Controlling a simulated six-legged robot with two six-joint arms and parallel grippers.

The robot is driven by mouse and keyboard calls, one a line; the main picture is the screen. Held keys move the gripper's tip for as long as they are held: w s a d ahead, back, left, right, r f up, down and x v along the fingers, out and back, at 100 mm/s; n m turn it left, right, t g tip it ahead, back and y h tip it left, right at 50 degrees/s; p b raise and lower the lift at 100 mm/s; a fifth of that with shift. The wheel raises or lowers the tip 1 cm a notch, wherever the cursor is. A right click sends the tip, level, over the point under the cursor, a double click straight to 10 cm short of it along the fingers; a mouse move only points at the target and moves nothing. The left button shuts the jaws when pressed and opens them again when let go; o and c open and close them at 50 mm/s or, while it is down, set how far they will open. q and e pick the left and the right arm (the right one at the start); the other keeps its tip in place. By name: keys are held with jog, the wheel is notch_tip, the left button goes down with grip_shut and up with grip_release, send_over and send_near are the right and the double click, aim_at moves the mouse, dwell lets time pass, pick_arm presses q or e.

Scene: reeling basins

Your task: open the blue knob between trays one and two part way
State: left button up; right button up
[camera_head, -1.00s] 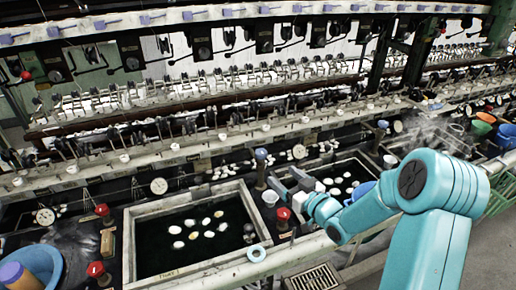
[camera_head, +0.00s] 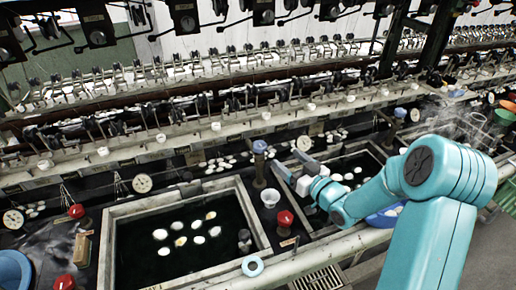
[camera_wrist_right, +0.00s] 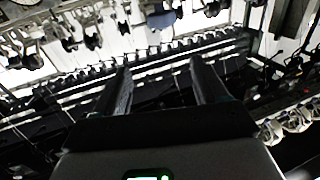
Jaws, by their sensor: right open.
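The blue knob (camera_head: 260,147) sits on top of a dark post between two framed trays, tray one (camera_head: 109,245) and tray two (camera_head: 374,145). Several pale cocoons float in the dark water of each. My right gripper (camera_head: 287,163) is just right of the knob in the head view, its fingers apart and empty. I cannot tell whether a finger touches the post. The wrist view shows both fingers spread (camera_wrist_right: 162,85) with nothing between them; I cannot make out the knob there. My left gripper is in neither view.
A red knob (camera_head: 284,219) and a small white cup (camera_head: 270,198) stand close below the gripper. Another blue knob (camera_head: 400,113) is farther right. A pale ring (camera_head: 253,266) lies on the front rail. The reeling machinery runs behind the basins.

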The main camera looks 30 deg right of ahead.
notch_tip(320, 180, down, 2)
jog(key=b, duration=0.2)
jog(key=p, duration=0.4)
send_near(255, 142)
jog(key=w, duration=0.5)
jog(key=w+f, duration=0.1)
jog(key=w, duration=0.2)
jog(key=shift+w+d, duration=0.3)
jog(key=shift+w+a+r+p, duration=0.25)
jog(key=shift+w+p, duration=0.1)
jog(key=shift+w, duration=0.1)
jog(key=shift+w+d+f, duration=0.25)
jog(key=shift+w, duration=0.2)
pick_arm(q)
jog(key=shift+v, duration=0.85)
pick_arm(e)
jog(key=shift+a, duration=0.1)
jog(key=shift+s+r, duration=0.15)
jog(key=c, duration=1)
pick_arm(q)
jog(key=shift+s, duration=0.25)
pick_arm(e)
jog(key=shift+o, duration=0.2)
